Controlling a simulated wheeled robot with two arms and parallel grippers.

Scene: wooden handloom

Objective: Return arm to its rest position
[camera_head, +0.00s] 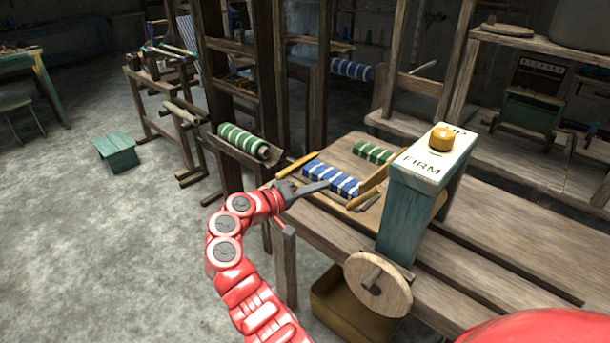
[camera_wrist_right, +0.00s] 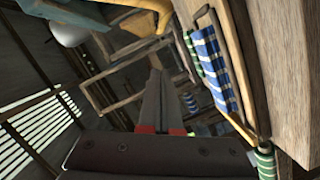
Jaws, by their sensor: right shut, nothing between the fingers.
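My red right arm rises from the bottom of the head view. Its dark right gripper (camera_head: 318,187) is at the near left edge of the wooden bench (camera_head: 480,255), overlapping the blue striped roll (camera_head: 331,179) in the picture. I cannot tell whether they touch. In the wrist view the fingers (camera_wrist_right: 157,75) are together with nothing between them, and the blue striped roll (camera_wrist_right: 214,70) is to their right. My left gripper is not in view.
A teal post marked FIRM (camera_head: 412,200) with an orange knob (camera_head: 441,138) and a wooden wheel (camera_head: 378,284) stands right of the gripper. A green striped roll (camera_head: 243,141) rests on the loom frame behind. Open floor (camera_head: 90,240) lies left, with a green stool (camera_head: 115,150).

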